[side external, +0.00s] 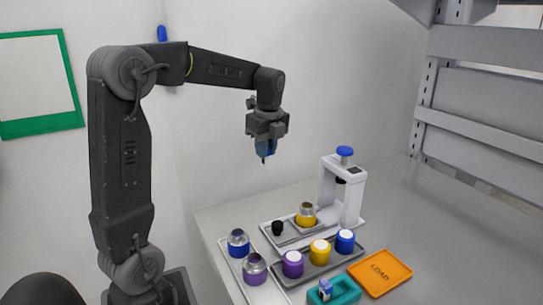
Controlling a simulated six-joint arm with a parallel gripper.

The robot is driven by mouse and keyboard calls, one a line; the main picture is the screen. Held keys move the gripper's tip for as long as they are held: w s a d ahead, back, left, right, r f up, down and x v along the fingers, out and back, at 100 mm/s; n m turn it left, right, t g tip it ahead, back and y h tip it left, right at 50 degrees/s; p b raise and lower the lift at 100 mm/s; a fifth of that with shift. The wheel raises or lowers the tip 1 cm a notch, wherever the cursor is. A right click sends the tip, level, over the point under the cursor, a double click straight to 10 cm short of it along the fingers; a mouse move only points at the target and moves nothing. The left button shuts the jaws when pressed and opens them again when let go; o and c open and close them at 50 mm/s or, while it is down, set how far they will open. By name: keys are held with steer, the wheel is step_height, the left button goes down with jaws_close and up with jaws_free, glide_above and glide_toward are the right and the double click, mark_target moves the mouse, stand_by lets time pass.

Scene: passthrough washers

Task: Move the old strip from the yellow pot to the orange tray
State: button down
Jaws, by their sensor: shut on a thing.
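My gripper (266,136) is high above the bench, shut on a small blue item (265,148) with a thin dark tip pointing down. I cannot make out exactly what it is. The yellow pot (306,220), with a metallic top, stands on a grey plate below and to the right of my gripper. A second yellow container (320,256) with a white top stands in a row nearer the front. I cannot make out the old strip.
A white press-like stand (345,190) with a blue knob rises behind the yellow pot. A blue pot (238,243) and a purple pot (255,270) stand at left. Purple (292,265) and blue (345,242) white-topped containers flank the yellow one. A teal holder (340,290) sits in front.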

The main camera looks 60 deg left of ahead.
steer(key=shift+r, duration=2)
steer(key=shift+d, duration=0.1)
steer(key=w+d+f+m, duration=0.3)
steer(key=w+d, duration=0.2)
steer(key=d, duration=0.2)
steer(key=w+d+f+m, duration=0.2)
steer(key=w+d+f, duration=0.2)
steer(key=d, duration=0.2)
steer(key=m, duration=0.2)
glide_above(379, 271)
step_height(379, 271, down, 9)
steer(key=shift+s+d+f+t, duration=0.1)
steer(key=shift+d+t, duration=0.25)
steer(key=shift+t, duration=0.05)
steer(key=shift+f, duration=1.85)
steer(key=shift+f, duration=0.15)
